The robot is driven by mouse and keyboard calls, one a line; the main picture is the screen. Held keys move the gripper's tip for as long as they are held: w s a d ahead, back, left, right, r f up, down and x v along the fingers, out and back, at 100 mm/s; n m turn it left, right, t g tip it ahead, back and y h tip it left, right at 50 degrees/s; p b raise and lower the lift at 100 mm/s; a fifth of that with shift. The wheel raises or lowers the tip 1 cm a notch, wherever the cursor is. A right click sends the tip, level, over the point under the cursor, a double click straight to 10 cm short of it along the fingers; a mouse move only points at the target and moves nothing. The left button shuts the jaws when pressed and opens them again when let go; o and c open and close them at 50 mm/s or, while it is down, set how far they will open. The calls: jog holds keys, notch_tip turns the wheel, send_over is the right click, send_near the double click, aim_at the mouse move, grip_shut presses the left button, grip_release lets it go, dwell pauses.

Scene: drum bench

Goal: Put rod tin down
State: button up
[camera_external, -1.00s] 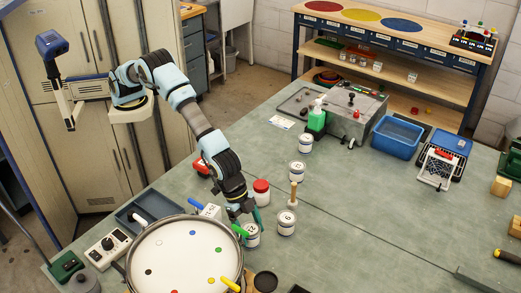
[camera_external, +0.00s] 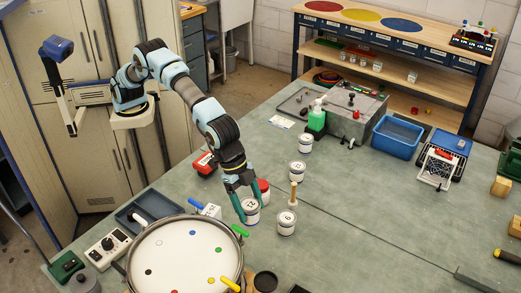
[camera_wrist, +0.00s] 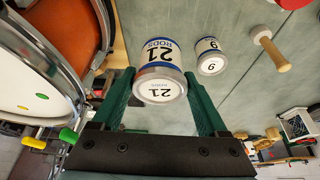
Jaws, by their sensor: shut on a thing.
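The rod tin (camera_wrist: 160,62), a white tin with a blue band marked 21 and RODS, is between the two green fingers of my gripper (camera_wrist: 157,84) in the wrist view. The fingers are shut on its sides. In the external view my gripper (camera_external: 246,203) points down and holds the rod tin (camera_external: 251,212), which appears upright and raised over the bench (camera_external: 345,225). Any gap under it is hard to judge. The lower part of a red-lidded container (camera_external: 263,186) is partly hidden behind my gripper.
A second white tin (camera_external: 287,223) stands close on the right, with a wooden-handled tool (camera_external: 295,194) just behind it. The large drum (camera_external: 187,257) fills the front left.

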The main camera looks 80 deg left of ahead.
aim_at(254, 207)
notch_tip(254, 207, up, 5)
jog(key=shift+f, duration=0.15)
jog(key=w+a+n+y+p, duration=0.15)
jog(key=w+a+n, duration=0.35)
jog(key=a, duration=0.9)
jog(key=w+a+n+t+y, duration=0.1)
jog(key=w+a+n+y, duration=0.4)
jog(key=a, duration=0.8)
jog(key=w+a+n+p, duration=0.1)
jog(key=w+a+n, duration=0.2)
jog(key=a+n, duration=0.75)
jog(key=shift+s+a+f+m+p, duration=0.1)
jog(key=shift+a+f+m+p, duration=0.45)
jog(key=shift+f, duration=1.95)
jog(key=shift+w+a+f+m+p, duration=0.1)
jog(key=shift+a+f+m+p, duration=0.4)
jog(key=shift+f, duration=2)
jog(key=shift+s+a+f+m+p, duration=0.1)
jog(key=shift+a+f+m+p, duration=0.4)
jog(key=shift+f, duration=2)
jog(key=shift+a, duration=0.2)
jog(key=shift+f+b, duration=0.2)
jog(key=shift+b, duration=0.15)
jog(key=o, duration=1.5)
jog(key=shift+r, duration=0.1)
jog(key=shift+c, duration=0.2)
jog(key=shift+h, duration=0.25)
